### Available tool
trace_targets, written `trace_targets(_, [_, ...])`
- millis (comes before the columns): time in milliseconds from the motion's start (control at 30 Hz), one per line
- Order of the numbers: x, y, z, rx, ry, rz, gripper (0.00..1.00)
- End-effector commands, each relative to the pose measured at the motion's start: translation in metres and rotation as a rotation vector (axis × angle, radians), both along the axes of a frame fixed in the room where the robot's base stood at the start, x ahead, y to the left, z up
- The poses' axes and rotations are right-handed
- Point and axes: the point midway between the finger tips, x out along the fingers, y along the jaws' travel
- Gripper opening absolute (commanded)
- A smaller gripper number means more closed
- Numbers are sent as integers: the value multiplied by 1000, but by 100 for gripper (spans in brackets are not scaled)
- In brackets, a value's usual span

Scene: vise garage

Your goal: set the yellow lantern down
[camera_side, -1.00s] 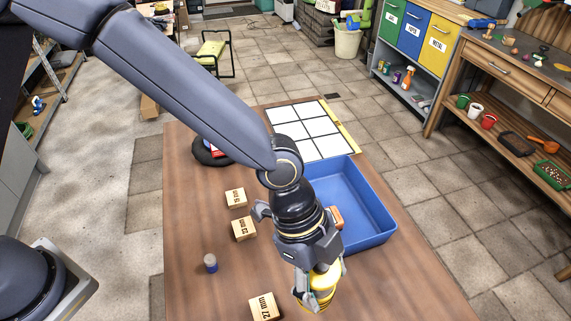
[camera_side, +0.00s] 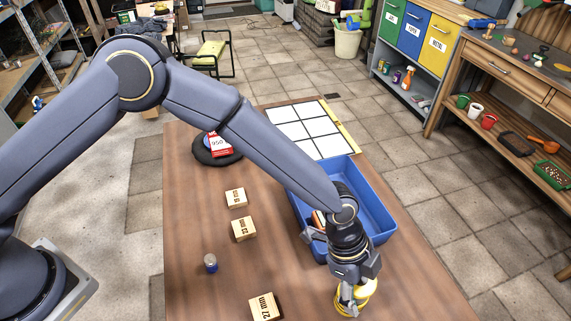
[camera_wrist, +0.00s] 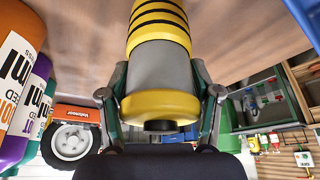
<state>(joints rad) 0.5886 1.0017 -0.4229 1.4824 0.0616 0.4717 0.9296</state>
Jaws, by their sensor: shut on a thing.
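My gripper (camera_wrist: 160,108) is shut on the yellow lantern (camera_wrist: 160,105), with one finger on each side of its body. In the wrist view the lantern has a grey middle, a yellow collar and black-and-yellow stripes. In the side view the lantern (camera_side: 369,286) is at the near right part of the wooden table (camera_side: 420,290), below my gripper (camera_side: 354,292) and partly hidden by it. I cannot tell whether the lantern touches the table.
The blue tray (camera_side: 372,200) stands just behind my gripper, partly covered by my arm. A white grid board (camera_side: 308,128) lies at the back. The near right table is clear.

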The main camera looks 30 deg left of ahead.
Motion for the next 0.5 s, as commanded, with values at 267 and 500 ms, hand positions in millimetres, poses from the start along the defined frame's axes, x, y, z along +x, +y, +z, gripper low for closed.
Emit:
trace_targets(267, [0, 0, -2, 0, 1, 0, 74])
trace_targets(500, [0, 0, -1, 0, 1, 0, 89])
